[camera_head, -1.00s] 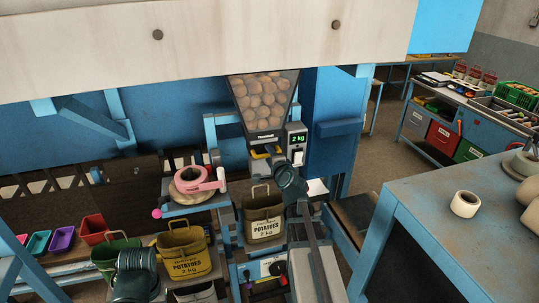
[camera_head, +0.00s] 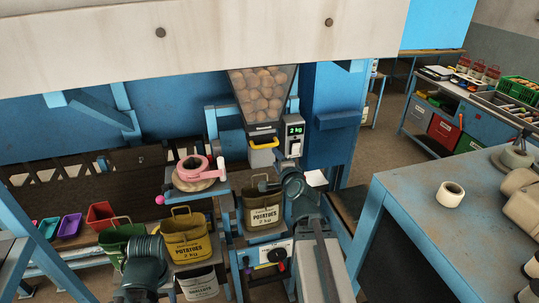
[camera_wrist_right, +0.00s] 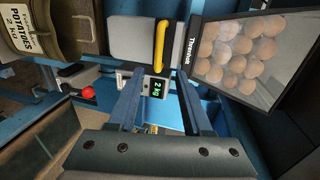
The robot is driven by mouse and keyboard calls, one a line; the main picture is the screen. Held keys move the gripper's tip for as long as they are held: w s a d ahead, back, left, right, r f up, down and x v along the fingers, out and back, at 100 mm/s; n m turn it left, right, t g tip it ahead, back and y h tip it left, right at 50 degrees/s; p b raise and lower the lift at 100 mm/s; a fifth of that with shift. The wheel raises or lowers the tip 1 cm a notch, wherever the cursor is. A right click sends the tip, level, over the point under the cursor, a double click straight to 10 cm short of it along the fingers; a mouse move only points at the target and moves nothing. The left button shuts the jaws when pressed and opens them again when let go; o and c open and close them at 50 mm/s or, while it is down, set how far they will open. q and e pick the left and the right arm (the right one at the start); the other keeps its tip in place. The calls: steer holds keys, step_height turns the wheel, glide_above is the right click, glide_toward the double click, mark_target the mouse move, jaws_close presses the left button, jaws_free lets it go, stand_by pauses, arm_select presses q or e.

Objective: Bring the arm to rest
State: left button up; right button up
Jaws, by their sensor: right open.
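The sack (camera_wrist_right: 42,38) stands off to the upper left there. My left arm shows at the bottom left of the head view, but its gripper is not visible.
A hopper of potatoes (camera_head: 263,95) hangs above the sack, beside a "2 kg" display (camera_head: 295,130).

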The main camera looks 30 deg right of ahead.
steer(key=s+a+f+n+g+y+b, duration=0.3)
steer(key=a+f+n+b, duration=0.35)
steer(key=a+f, duration=0.5)
steer(key=s+a+f+n+g+y+b, duration=0.1)
steer(key=a+f+n+g+y+b, duration=0.3)
steer(key=a+f+n, duration=0.55)
arm_select(q)
step_height(320, 180, down, 21)
steer(key=b, duration=1.1)
steer(key=shift+s+f, duration=0.15)
arm_select(e)
steer(key=s+a+f+n+g+h, duration=0.2)
steer(key=s+a+f+n+g, duration=0.2)
steer(key=s+a+f, duration=0.2)
steer(key=s+a+f+n+g+h, duration=0.3)
steer(key=s+a+f, duration=0.3)
steer(key=s+f, duration=0.4)
steer(key=shift+s+f+n+g, duration=0.35)
steer(key=shift+f+n+g, duration=0.25)
steer(key=shift+f+g, duration=0.15)
